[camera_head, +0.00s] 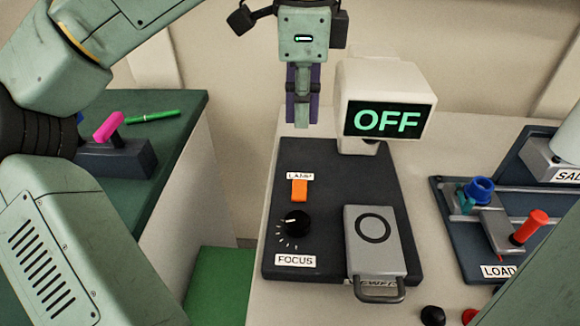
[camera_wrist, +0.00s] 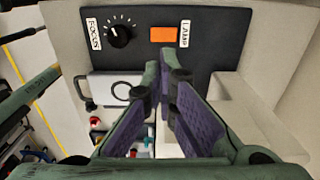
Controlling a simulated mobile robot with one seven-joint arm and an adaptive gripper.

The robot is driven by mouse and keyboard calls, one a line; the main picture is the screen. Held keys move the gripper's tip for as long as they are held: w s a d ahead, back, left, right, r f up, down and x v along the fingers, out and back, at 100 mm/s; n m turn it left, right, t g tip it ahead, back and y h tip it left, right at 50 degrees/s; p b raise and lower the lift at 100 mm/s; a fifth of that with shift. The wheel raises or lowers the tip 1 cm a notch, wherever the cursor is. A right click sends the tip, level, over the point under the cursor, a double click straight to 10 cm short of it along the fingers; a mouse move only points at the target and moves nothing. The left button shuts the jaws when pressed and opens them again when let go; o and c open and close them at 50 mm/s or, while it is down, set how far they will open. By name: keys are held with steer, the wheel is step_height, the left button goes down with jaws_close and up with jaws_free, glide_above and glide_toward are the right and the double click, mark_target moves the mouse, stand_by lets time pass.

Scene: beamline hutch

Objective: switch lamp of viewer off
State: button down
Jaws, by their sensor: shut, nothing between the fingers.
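The viewer has a dark base plate (camera_head: 330,170) and a white head whose screen (camera_head: 388,120) reads OFF in green letters. Its orange lamp switch (camera_head: 299,190) sits below the LAMP label, above the black FOCUS knob (camera_head: 296,222). In the wrist view the orange switch (camera_wrist: 163,34) and the knob (camera_wrist: 119,36) lie beyond the fingers. My gripper (camera_head: 302,122) points down, shut and empty, above the back part of the base plate. It is apart from the switch. The gripper also shows in the wrist view (camera_wrist: 165,62).
A grey drawer or stage with a ring and handle (camera_head: 374,240) sits at the right of the viewer base. At right is a LOAD fixture with a blue knob (camera_head: 479,190) and red handle (camera_head: 535,222). A green bench (camera_head: 170,150) at left holds a pink-handled lever (camera_head: 108,127) and green pen (camera_head: 153,117).

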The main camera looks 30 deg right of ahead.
mark_target(300, 192)
steer(key=shift+s, duration=0.2)
step_height(300, 192, down, 14)
steer(key=shift+w+p, duration=0.1)
steer(key=shift+p, duration=0.45)
